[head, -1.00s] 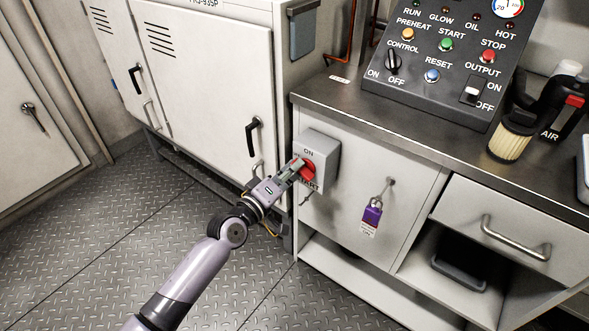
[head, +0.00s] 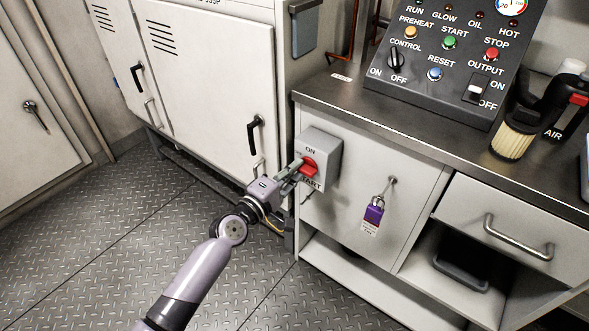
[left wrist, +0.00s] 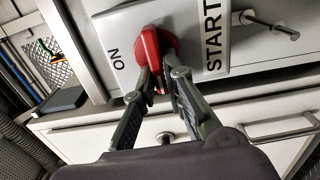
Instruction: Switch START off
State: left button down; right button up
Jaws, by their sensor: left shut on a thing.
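The START switch is a grey box (head: 327,150) on the front of the cabinet under the counter, with ON above and START below its red handle (head: 309,166). In the left wrist view the red handle (left wrist: 152,48) sits between the ON label and the white START label (left wrist: 212,35). My left gripper (head: 292,172) reaches it from the lower left, its fingers (left wrist: 160,82) closed around the handle's near end. The fingers hide part of the handle, and I cannot tell its exact setting. My right gripper is not in view.
A purple padlock with a tag (head: 374,214) hangs on the cabinet door right of the switch. A control panel (head: 445,65) stands on the counter (head: 350,100) above. A black door handle (head: 255,135) is left of the switch. The plate floor (head: 110,250) is clear.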

pick_arm(q)
jog(key=shift+f, duration=0.1)
jog(key=c, duration=1.7)
grip_release()
jog(key=shift+o, duration=0.2)
jog(key=shift+s+a, duration=0.1)
jog(key=v, duration=1.1)
jog(key=shift+s+a, duration=0.2)
jog(key=shift+s, duration=0.15)
